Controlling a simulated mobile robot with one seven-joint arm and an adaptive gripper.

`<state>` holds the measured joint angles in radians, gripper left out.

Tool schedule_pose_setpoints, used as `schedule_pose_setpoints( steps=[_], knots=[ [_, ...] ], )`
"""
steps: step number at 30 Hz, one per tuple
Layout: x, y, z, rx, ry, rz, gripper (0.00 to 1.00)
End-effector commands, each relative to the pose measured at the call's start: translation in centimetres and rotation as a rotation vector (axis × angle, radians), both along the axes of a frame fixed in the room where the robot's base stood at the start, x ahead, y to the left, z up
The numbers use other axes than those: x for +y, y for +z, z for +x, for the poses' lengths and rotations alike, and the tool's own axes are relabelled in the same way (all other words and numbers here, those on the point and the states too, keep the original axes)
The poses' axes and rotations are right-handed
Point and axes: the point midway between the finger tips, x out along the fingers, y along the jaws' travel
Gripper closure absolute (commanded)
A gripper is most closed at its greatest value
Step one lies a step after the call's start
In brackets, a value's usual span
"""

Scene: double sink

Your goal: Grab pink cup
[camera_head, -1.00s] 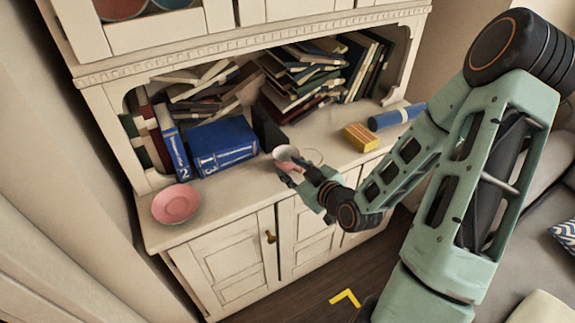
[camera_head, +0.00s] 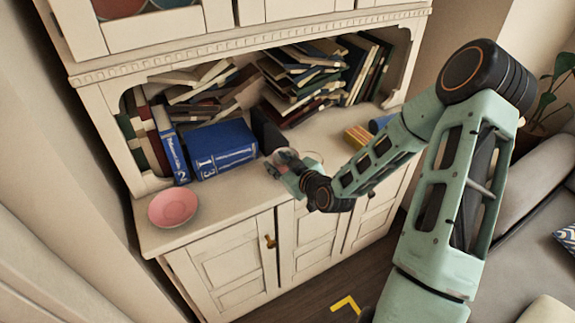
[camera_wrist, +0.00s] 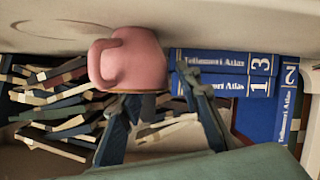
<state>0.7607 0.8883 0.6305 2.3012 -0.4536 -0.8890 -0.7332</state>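The pink cup (camera_wrist: 140,62) shows in the wrist view, where the picture is turned so the cabinet top lies along the upper edge. Its handle points left and its rim faces down in that picture. My gripper (camera_wrist: 157,84) is open, with its two fingers spread apart. One fingertip overlaps the rim side of the cup, and the other is beyond the cup's right side; I cannot tell whether either touches. In the head view my gripper (camera_head: 278,164) is over the cabinet top and largely hides the cup.
A pink dish (camera_head: 173,207) lies at the left end of the cabinet top (camera_head: 222,198). Large blue books (camera_head: 222,150) stand behind and left of my gripper. A yellow-orange block (camera_head: 358,137) and a blue cylinder (camera_head: 380,123) lie right. Piled books fill the shelf behind.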

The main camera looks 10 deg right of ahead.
Motion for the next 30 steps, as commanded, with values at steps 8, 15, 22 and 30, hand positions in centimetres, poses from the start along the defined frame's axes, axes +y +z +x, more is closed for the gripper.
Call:
schedule_pose_setpoints(
  steps=[8,15,22,30],
  knots=[
    [0.08,-0.09,0.24,0.000,0.000,0.000,0.69],
    [0.08,-0.10,0.23,0.000,0.000,0.000,0.95],
    [0.08,-0.08,0.22,0.000,0.000,0.000,1.00],
    [0.10,0.01,0.30,0.000,0.000,0.000,1.00]
  ],
)
